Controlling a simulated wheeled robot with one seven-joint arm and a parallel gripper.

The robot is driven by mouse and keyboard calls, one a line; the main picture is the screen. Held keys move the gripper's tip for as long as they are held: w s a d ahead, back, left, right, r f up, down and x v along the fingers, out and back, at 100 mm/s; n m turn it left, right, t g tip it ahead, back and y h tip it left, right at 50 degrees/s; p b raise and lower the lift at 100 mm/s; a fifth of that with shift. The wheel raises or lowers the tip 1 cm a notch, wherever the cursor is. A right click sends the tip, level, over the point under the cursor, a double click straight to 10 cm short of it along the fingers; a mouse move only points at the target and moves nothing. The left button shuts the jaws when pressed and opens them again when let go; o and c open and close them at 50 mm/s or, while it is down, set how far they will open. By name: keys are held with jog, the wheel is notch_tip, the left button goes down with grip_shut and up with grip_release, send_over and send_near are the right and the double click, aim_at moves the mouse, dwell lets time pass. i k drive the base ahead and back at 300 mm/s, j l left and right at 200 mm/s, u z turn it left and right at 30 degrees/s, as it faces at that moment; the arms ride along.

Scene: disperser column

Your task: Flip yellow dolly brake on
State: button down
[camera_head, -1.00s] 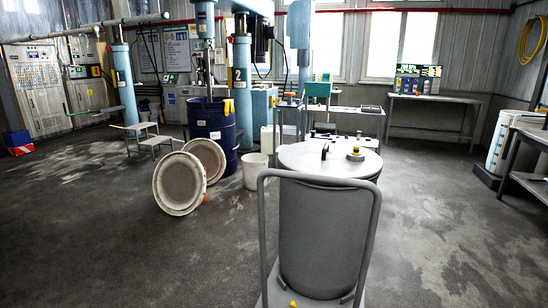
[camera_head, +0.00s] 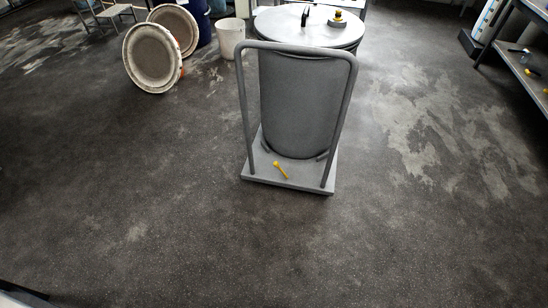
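The yellow dolly brake (camera_head: 280,170) is a small lever on the near end of the dolly's deck, slanting down to the right. The grey dolly (camera_head: 290,181) has a flat deck and an upright tubular handle (camera_head: 296,48) on its near side. A large grey drum (camera_head: 302,105) with a light round lid stands on the deck behind the handle. The brake lies between the two handle posts and is fully visible. Whether it is on or off I cannot tell. My gripper is not in view.
Two round lids (camera_head: 153,60) lean at the upper left, near a blue barrel (camera_head: 198,22) and a white bucket (camera_head: 232,37). A shelf unit (camera_head: 527,62) stands at the right edge. The dark floor (camera_head: 200,240) in front of the dolly is clear.

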aim_at(276, 163)
jog(key=i+l+u, duration=0.2)
jog(key=i, duration=0.4)
jog(key=i+l+u, duration=0.2)
jog(key=i+l, duration=0.2)
jog(key=i, duration=0.2)
jog(key=i+l+u, duration=0.2)
jog(key=i+l, duration=0.3)
jog(key=i, duration=0.1)
